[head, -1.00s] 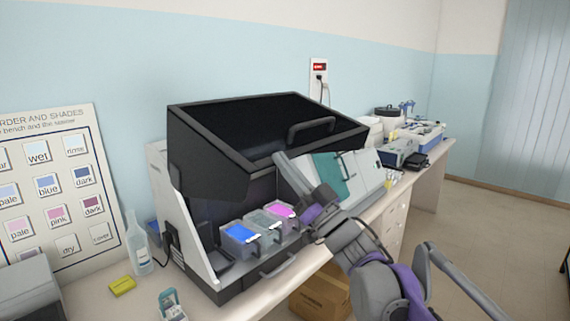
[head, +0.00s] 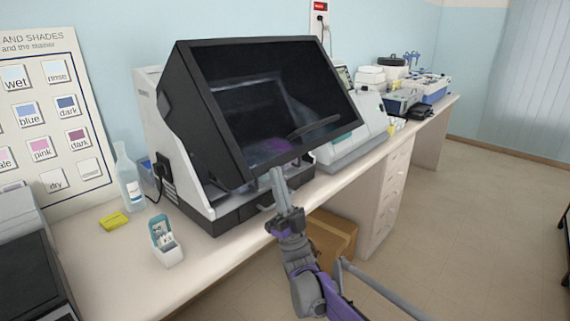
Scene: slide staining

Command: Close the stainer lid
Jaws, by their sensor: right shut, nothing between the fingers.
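The stainer (head: 150,130) stands on the bench. The staining dishes show only dimly through the panel. The lid handle (head: 315,125) runs across the lower right of the panel. My right gripper (head: 276,175) is shut and empty, pointing up in front of the lid's lower edge. Whether it touches the lid is unclear. My left gripper is not in view.
A clear bottle (head: 132,185), a yellow block (head: 115,221) and a small slide box (head: 166,245) stand left of the stainer. Another instrument (head: 365,125) is close on its right. A cardboard box (head: 332,235) is under the bench. Open floor lies at right.

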